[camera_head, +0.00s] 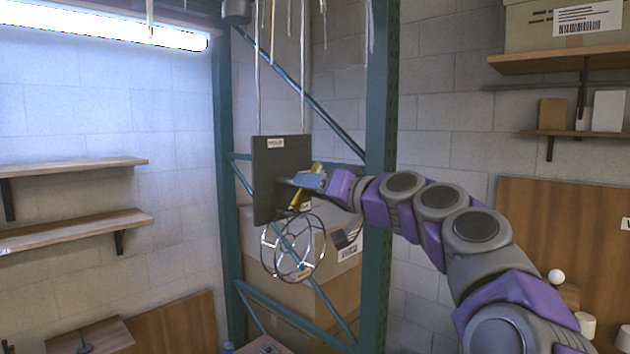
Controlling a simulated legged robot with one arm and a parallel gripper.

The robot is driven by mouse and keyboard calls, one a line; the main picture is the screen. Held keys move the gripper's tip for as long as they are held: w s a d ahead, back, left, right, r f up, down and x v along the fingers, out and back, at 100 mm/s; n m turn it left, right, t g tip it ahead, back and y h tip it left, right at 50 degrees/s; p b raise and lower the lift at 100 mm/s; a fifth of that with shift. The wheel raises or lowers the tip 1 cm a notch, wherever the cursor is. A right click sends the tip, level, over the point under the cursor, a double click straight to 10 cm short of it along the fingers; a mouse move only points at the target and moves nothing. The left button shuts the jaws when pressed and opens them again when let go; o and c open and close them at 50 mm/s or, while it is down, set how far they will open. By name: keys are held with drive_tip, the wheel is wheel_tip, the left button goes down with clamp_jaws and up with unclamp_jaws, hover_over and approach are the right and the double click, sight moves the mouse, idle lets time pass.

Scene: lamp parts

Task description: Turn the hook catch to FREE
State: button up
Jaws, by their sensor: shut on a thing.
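A dark panel (270,190) hangs on thin rods left of the green upright, with a small white label (275,143) near its top that is too small to read surely. A yellow bar (298,200), apparently the hook catch, stands tilted at the panel's right side. My gripper (304,181) reaches in from the right and is shut on the yellow bar, hiding its middle. A round wire cage (293,247) hangs just below the bar. How the bar joins the panel or the cage is hidden.
A green rack (380,120) with diagonal braces stands around and behind the panel. Cardboard boxes (345,255) sit behind the cage. Wooden shelves (85,230) are on the left wall, with others at upper right. A lit tube (130,32) is at upper left.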

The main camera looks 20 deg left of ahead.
drive_tip(key=shift+a+f+m+p, duration=0.1)
drive_tip(key=shift+f+m+p, duration=0.05)
drive_tip(key=shift+m+p, duration=1.8)
drive_tip(key=shift+a+f+m+p, duration=0.15)
drive_tip(key=shift+m+p, duration=0.95)
drive_tip(key=shift+m, duration=1.55)
drive_tip(key=shift+d, duration=0.1)
drive_tip(key=o, duration=0.9)
drive_tip(key=shift+w, duration=0.1)
drive_tip(key=shift+o, duration=0.7)
drive_tip(key=shift+a+r, duration=0.1)
drive_tip(key=shift+a, duration=0.25)
drive_tip(key=shift+s+d+r, duration=0.1)
drive_tip(key=shift+s+d, duration=0.1)
drive_tip(key=shift+d, duration=0.45)
drive_tip(key=b+v, duration=0.2)
drive_tip(key=v, duration=1.4)
drive_tip(key=shift+d, duration=0.1)
